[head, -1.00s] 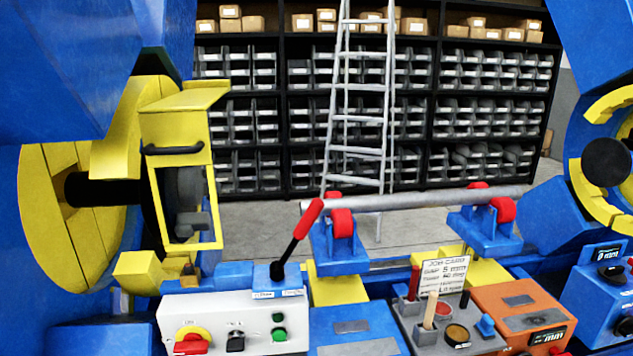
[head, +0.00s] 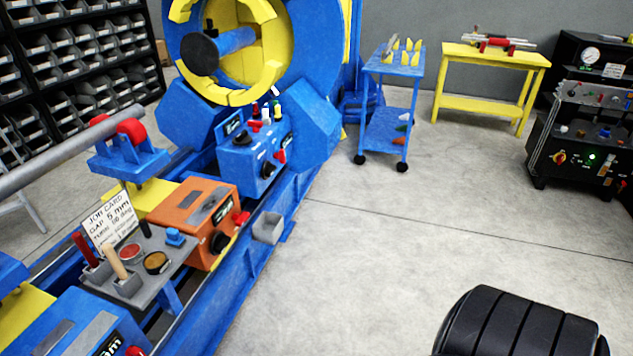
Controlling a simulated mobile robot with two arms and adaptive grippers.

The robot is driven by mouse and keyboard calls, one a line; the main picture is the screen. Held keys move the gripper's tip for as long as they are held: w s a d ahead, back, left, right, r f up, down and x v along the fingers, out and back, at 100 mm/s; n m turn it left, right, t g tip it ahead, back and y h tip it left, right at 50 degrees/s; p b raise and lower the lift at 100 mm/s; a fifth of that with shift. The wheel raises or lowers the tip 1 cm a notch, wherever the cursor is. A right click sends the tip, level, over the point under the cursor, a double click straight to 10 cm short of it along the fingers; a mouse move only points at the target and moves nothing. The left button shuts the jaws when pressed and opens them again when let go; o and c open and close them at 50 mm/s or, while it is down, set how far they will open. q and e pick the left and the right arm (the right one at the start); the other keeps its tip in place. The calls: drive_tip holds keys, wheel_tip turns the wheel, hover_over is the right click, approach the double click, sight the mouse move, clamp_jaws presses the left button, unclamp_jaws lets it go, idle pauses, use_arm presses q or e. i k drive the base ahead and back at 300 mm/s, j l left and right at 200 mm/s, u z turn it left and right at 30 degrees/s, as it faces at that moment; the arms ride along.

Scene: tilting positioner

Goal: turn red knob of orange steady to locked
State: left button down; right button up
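The orange steady (head: 190,208) is a box on the blue machine bed, left of the middle in the head view. Its red knob (head: 241,218) sticks out from its right end. A black round knob (head: 219,242) is below it on the same side. The red knob is small, and I cannot read its marking or setting. Neither of my grippers is in view.
A grey tray (head: 132,284) with tools and a job card stands left of the steady. A blue control box (head: 250,160) is behind it. A grey bin (head: 268,227) hangs on the bed's side. The floor (head: 370,250) to the right is mostly clear.

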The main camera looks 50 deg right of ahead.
sight(239, 219)
drive_tip(key=z, duration=0.95)
drive_tip(key=l+u, duration=0.1)
drive_tip(key=u, duration=0.3)
drive_tip(key=i+l+u, duration=0.15)
drive_tip(key=l+u, duration=0.2)
drive_tip(key=l, duration=0.4)
drive_tip(key=i+l+u, duration=0.1)
drive_tip(key=l+u, duration=0.25)
drive_tip(key=l, duration=0.45)
